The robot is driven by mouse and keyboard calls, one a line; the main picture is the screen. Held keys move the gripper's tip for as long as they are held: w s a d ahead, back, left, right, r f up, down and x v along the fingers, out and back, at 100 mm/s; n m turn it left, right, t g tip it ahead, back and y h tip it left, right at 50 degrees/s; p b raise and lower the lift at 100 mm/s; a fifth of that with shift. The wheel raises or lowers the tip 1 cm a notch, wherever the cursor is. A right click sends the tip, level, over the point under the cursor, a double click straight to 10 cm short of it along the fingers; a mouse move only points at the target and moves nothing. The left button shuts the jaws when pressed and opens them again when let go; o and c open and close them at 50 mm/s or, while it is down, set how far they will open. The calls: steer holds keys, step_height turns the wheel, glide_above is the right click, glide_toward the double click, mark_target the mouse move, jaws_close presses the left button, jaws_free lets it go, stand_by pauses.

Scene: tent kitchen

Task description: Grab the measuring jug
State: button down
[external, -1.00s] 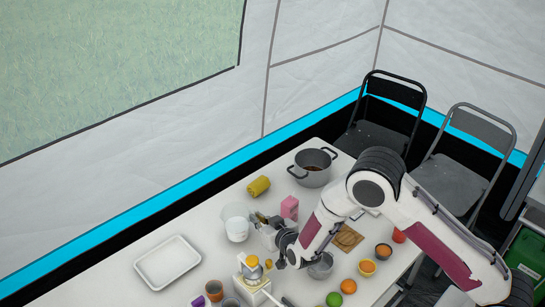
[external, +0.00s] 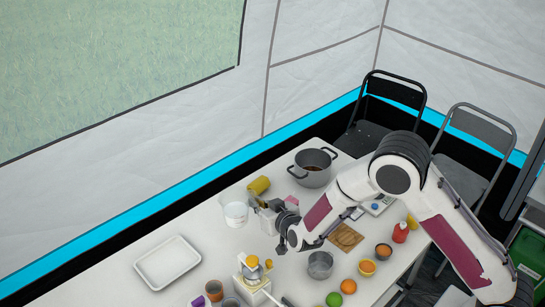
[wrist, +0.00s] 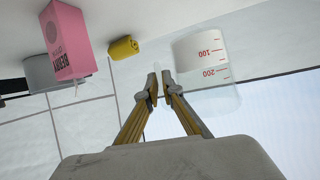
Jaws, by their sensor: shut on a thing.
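The measuring jug (external: 235,215) is a clear, whitish cup at the far side of the table. In the wrist view the measuring jug (wrist: 205,62) shows red 100 and 200 marks. My gripper (external: 256,205) is at the right side of the jug in the external view. In the wrist view my gripper (wrist: 158,86) has its fingertips closed together at the jug's side, on what seems to be its clear handle. The handle itself is hard to make out. I cannot tell clearly whether the jug's base touches the table.
A pink carton (wrist: 70,42) and a yellow item (external: 259,185) stand close to my gripper. A grey pot (external: 313,168) is further back. A white tray (external: 168,262) lies at left. A juicer (external: 252,272), cups and fruit crowd the near side.

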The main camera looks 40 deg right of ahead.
steer(key=shift+r, duration=0.8)
steer(key=shift+r, duration=0.15)
stand_by(0.5)
